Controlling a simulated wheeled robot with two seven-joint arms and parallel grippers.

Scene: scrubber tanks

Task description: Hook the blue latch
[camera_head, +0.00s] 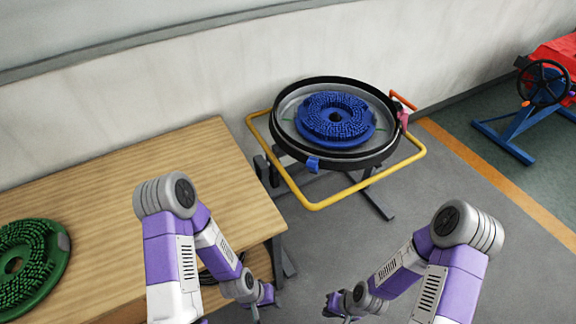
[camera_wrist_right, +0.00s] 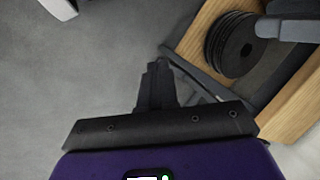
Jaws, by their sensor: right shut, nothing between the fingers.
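A small blue latch (camera_head: 313,164) sits on the front rim of a round black-edged tank (camera_head: 372,157). A blue bristle brush disc (camera_head: 336,119) lies inside the tank. My left gripper (camera_head: 262,304) is low beside the table's right edge, apart from the tank and the latch; its fingers are too small to judge. My right gripper (camera_head: 334,308) is low over the floor, in front of and below the tank. In the right wrist view my right gripper (camera_wrist_right: 156,75) is shut and empty. The latch is not in that view.
A yellow tube frame (camera_head: 318,206) surrounds the tank, with a red and orange clasp (camera_head: 402,116) at its right. A wooden table (camera_head: 120,190) with a green brush (camera_head: 40,258) stands left. Black discs (camera_wrist_right: 232,45) show in the right wrist view.

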